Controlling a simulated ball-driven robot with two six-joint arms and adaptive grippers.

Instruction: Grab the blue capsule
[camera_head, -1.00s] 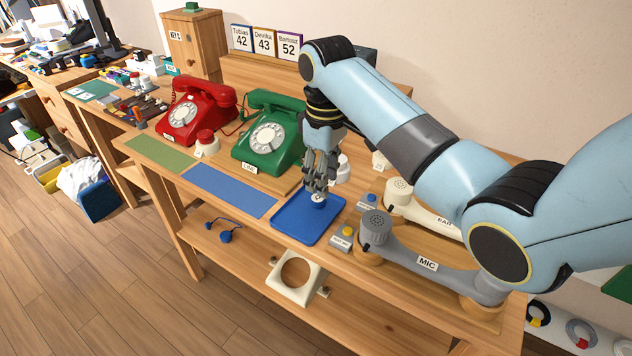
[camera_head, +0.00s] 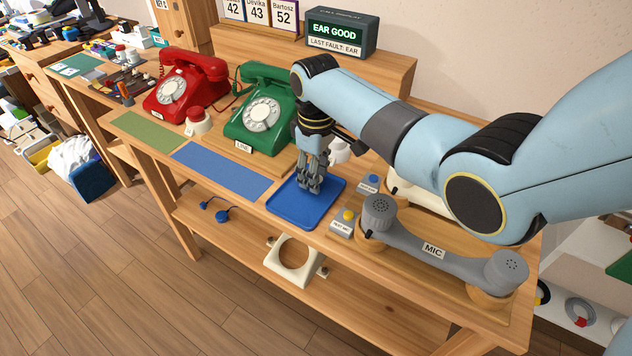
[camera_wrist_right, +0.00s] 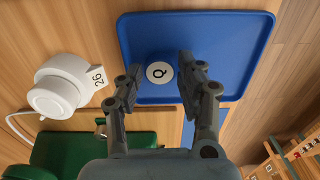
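My right gripper (camera_head: 313,190) points down over the blue tray (camera_head: 290,214); the tray also shows in the right wrist view (camera_wrist_right: 245,30). In that view the gripper (camera_wrist_right: 158,65) is open, one finger on each side of a round piece with a white face marked Q (camera_wrist_right: 158,73). The fingers appear apart from it. This piece lies on the tray; any blue rim it has is hard to tell from the blue tray. In the head view the fingers hide it. My left gripper is not in view.
A green phone (camera_head: 262,108) and a red phone (camera_head: 187,86) stand left of the tray. A grey MIC handset (camera_head: 435,250) and a yellow-button box (camera_head: 345,222) are to its right. A white knob marked 26 (camera_wrist_right: 60,85) stands beside the tray. The blue mat (camera_head: 220,170) is bare.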

